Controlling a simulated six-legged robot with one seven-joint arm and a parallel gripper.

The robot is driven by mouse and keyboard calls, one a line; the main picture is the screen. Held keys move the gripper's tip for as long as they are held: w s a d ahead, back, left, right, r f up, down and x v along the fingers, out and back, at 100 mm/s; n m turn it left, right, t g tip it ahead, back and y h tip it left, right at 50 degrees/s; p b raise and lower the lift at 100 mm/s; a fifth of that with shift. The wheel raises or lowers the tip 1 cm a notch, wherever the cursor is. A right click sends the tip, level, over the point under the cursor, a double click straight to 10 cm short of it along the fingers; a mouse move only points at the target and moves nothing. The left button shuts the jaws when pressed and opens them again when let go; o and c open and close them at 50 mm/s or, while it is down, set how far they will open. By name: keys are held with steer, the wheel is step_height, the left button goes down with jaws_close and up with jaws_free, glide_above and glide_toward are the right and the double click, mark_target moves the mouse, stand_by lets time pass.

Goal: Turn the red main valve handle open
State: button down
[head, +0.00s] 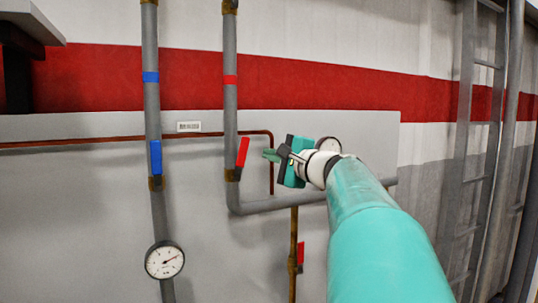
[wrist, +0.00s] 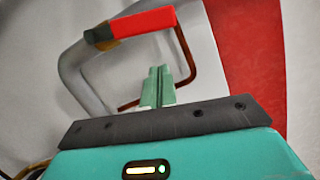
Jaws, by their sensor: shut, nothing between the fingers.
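A red valve handle (head: 242,152) sits on the grey pipe with the red band, tilted slightly from upright. In the wrist view the red handle (wrist: 146,22) shows beyond my fingertips, near the top. My gripper (head: 270,155) is just right of this handle in the head view. In the wrist view its two green fingers (wrist: 158,86) are together with nothing between them. The fingertips appear apart from the handle, though the depth gap is hard to judge. A second, smaller red handle (head: 301,252) is on the thin brass pipe lower down.
A blue handle (head: 156,157) and a pressure gauge (head: 164,260) are on the left grey pipe (head: 151,105). A thin copper pipe (head: 80,143) runs along the panel. A ladder (head: 470,150) stands at right.

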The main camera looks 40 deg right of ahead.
steer(key=s, duration=1)
steer(key=shift+f, duration=0.4)
steer(key=shift+s+d, duration=0.1)
steer(key=shift+s, duration=0.05)
steer(key=w+a+f+n+g+y, duration=0.25)
steer(key=a+f+n+g, duration=0.2)
steer(key=a+f, duration=0.5)
steer(key=w+a+f+n+g+y, duration=0.1)
steer(key=a+f+n+g+y, duration=0.35)
steer(key=a, duration=0.85)
steer(key=s+a+f+n+g+h, duration=0.2)
steer(key=s+a+f+n, duration=0.3)
steer(key=f, duration=0.4)
steer(key=s+a+f+n+g+h, duration=0.2)
steer(key=s+a+f+n+h, duration=0.2)
steer(key=f, duration=0.6)
steer(key=s+a+n, duration=0.1)
steer(key=a+n, duration=0.1)
steer(key=n, duration=0.1)
steer(key=shift+s+a+f, duration=0.25)
steer(key=shift+s+f, duration=0.05)
steer(key=shift+s, duration=0.05)
